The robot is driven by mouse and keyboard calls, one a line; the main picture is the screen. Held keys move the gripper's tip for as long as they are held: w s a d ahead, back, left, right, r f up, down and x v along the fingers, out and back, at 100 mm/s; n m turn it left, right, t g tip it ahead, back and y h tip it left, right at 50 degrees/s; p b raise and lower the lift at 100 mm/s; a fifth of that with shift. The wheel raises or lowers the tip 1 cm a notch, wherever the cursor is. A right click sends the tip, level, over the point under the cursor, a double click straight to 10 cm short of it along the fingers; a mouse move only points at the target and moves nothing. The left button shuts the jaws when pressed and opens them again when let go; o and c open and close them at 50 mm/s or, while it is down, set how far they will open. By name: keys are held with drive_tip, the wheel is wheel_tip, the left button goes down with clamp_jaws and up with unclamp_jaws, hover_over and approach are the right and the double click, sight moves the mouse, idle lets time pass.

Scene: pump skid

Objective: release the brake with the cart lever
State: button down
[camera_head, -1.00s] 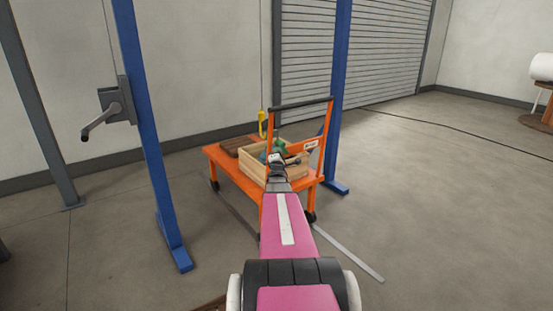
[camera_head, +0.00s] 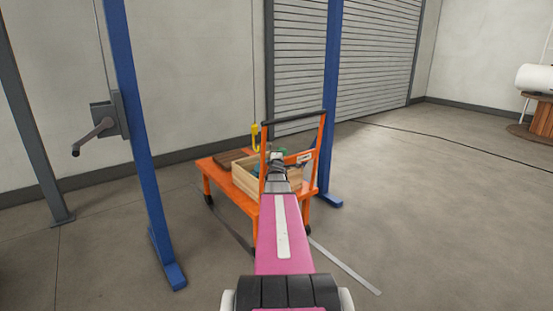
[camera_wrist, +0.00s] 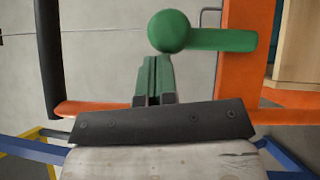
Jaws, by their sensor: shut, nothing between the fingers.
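The orange cart (camera_head: 228,178) stands ahead of me, with an upright orange push handle (camera_head: 321,142) topped by a black bar. The cart lever is green with a round ball knob (camera_wrist: 169,31), and its arm (camera_wrist: 225,40) runs right across an orange part of the cart in the wrist view. In the head view it is small and partly hidden behind my arm. My gripper (camera_wrist: 154,62) is shut and empty, its green-tinted fingers close below and slightly left of the knob. I cannot tell whether they touch it.
A wooden crate (camera_head: 242,180) stands on the cart deck. A yellow hook (camera_head: 255,138) hangs on a line above the cart. Blue posts (camera_head: 140,140) flank it, and a grey winch with a crank (camera_head: 106,118) is on the left post.

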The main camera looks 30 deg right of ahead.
drive_tip(key=shift+d+r, duration=0.2)
drive_tip(key=shift+d, duration=0.2)
idle(0.4)
